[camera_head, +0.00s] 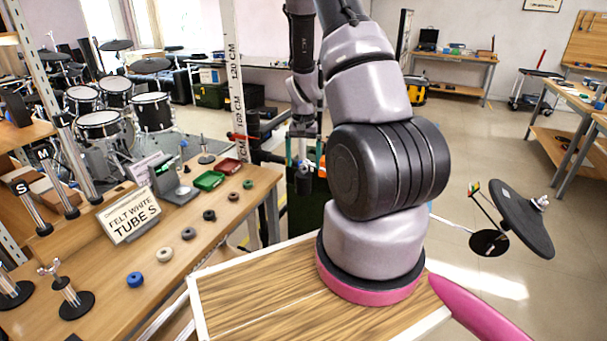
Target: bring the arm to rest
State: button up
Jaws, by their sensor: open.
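My arm stands at the centre right on a wood-topped base. Its links rise out of the top of the picture, and a forearm comes back down behind the upper links. My gripper (304,155) hangs at the lower end of that forearm, pointing down, just left of the big dark joint. Its fingers are small in view but look apart, with nothing seen between them. It is beyond the right end of the wooden bench (115,265), clear of the things on it.
A tall ruler post (234,70) rises near the gripper. A black cymbal-like disc (515,225) is at right.

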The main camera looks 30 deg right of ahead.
jog(key=shift+r, duration=1.45)
jog(key=s+a+r+t, duration=0.1)
jog(key=s+a+r, duration=0.15)
jog(key=r, duration=0.45)
jog(key=s+a+r+n+t+y, duration=0.1)
jog(key=a+r, duration=0.2)
jog(key=r, duration=0.5)
jog(key=s+a+r+t, duration=0.2)
jog(key=a+r, duration=0.1)
jog(key=r, duration=0.4)
jog(key=s+a+r+n+t, duration=0.1)
jog(key=s+a+r, duration=0.2)
jog(key=s+r, duration=0.3)
jog(key=s+a+r+n+t+y, duration=0.1)
jog(key=s+a+r+t, duration=0.1)
jog(key=s+r, duration=0.4)
jog(key=s+a, duration=0.1)
jog(key=s, duration=0.2)
jog(key=shift+s+a+r, duration=0.15)
jog(key=shift+r, duration=0.1)
